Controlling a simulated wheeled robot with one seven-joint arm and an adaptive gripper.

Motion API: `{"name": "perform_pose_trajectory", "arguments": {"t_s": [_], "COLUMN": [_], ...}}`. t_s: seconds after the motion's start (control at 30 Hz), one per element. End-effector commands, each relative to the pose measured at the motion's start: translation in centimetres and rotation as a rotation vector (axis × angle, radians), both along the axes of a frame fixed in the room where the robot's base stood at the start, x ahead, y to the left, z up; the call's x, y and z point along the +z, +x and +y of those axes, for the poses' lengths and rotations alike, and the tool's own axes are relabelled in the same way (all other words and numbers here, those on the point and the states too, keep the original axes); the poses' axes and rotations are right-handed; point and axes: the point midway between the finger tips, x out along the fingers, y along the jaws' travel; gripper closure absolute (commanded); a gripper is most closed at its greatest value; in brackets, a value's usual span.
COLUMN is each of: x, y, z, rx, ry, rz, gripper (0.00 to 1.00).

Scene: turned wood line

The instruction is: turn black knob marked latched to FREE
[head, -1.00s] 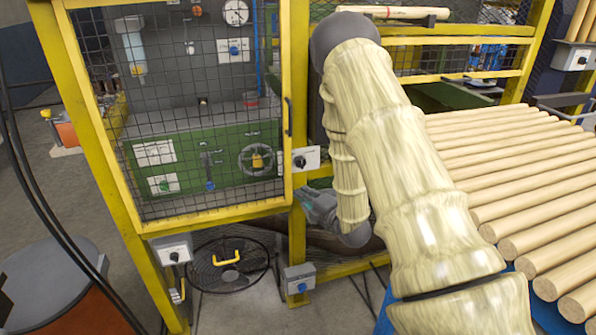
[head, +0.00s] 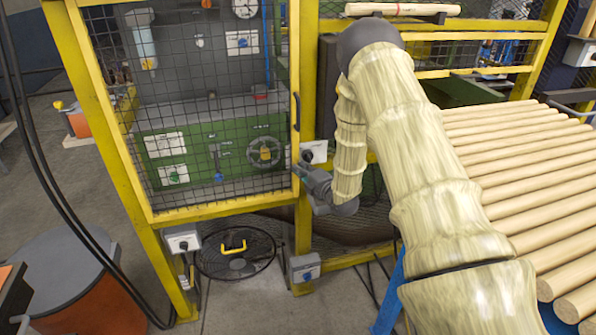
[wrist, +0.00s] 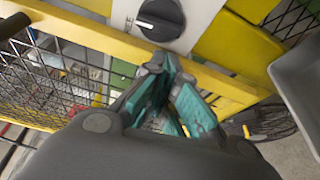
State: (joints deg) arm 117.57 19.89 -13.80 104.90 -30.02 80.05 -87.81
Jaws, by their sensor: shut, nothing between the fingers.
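A black knob (wrist: 160,18) sits on a white plate (wrist: 190,30) at the top of the wrist view, its white pointer mark toward the left. In the head view my gripper (head: 300,168) is just below the plate.
The yellow-framed mesh door (head: 215,115) with a dark handle (head: 297,111) is left of the post. Other knob boxes stand lower, one with a black knob (head: 183,245), one with a blue knob (head: 305,275). Wooden rods (head: 510,150) lie at the right.

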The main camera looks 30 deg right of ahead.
Motion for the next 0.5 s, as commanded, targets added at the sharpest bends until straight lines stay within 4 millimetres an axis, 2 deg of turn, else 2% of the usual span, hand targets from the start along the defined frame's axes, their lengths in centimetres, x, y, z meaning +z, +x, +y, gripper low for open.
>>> {"name": "perform_pose_trajectory", "arguments": {"t_s": [0.2, 0.5], "x": [0.16, 0.10], "y": [-0.36, -0.43], "z": [-1.27, -1.43], "rx": [-0.001, 0.000], "ry": [0.000, 0.000], "rz": [0.001, 0.001], "gripper": [1.00, 1.00]}}
